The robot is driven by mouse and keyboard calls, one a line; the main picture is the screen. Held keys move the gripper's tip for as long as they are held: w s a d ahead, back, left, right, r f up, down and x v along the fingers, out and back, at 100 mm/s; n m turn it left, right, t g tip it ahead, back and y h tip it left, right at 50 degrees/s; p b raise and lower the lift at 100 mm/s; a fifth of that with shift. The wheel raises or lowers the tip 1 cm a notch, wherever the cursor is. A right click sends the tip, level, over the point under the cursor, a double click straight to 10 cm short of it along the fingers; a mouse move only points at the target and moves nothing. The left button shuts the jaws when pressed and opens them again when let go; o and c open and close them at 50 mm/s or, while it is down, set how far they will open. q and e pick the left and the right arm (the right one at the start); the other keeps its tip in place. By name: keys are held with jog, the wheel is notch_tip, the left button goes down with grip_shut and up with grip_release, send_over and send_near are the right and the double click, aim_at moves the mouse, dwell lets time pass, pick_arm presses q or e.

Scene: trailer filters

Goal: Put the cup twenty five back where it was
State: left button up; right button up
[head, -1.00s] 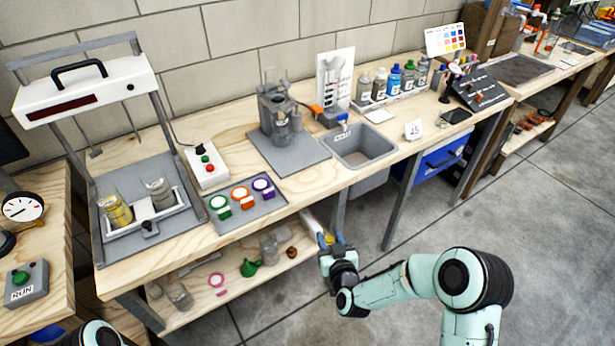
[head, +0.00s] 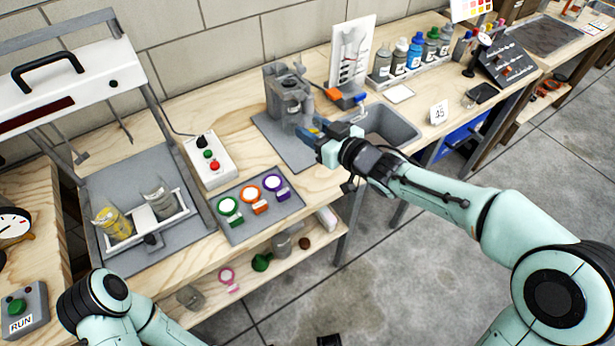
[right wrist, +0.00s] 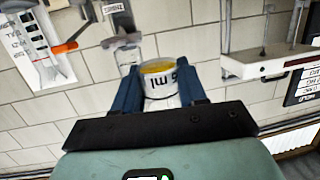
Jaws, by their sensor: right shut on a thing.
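My right gripper (head: 318,138) is above the bench, in front of the grey stand. It is shut on a small white cup with a yellow top (right wrist: 160,80), which sits between the blue fingers in the right wrist view. The cup carries dark print, but I cannot read a clear number on it. In the head view the fingers hide most of the cup.
The grey stand (head: 283,80) stands on a grey mat (head: 270,128), with the sink (head: 388,122) right of it. A panel with green, orange and purple rings (head: 240,225) lies at the front edge. Several bottles (head: 400,58) line the back.

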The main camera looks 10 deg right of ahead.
jog(key=b, duration=0.4)
send_over(313, 185)
notch_tip(313, 185, down, 13)
jog(key=shift+s+f, duration=0.1)
notch_tip(313, 185, down, 5)
jog(key=shift+f+b, duration=0.1)
jog(key=shift+b, duration=0.45)
pick_arm(q)
jog(key=w+f+t, duration=0.1)
jog(key=w+f, duration=0.2)
jog(key=f, duration=0.2)
jog(key=shift+w+a+t, duration=0.3)
jog(key=shift+a, duration=0.1)
jog(key=shift+f, duration=0.2)
pick_arm(e)
jog(key=shift+f, duration=0.1)
jog(key=o, duration=1)
pick_arm(q)
jog(key=shift+w+a+f, duration=0.1)
jog(key=shift+w, duration=0.05)
pick_arm(e)
jog(key=shift+o, duration=0.2)
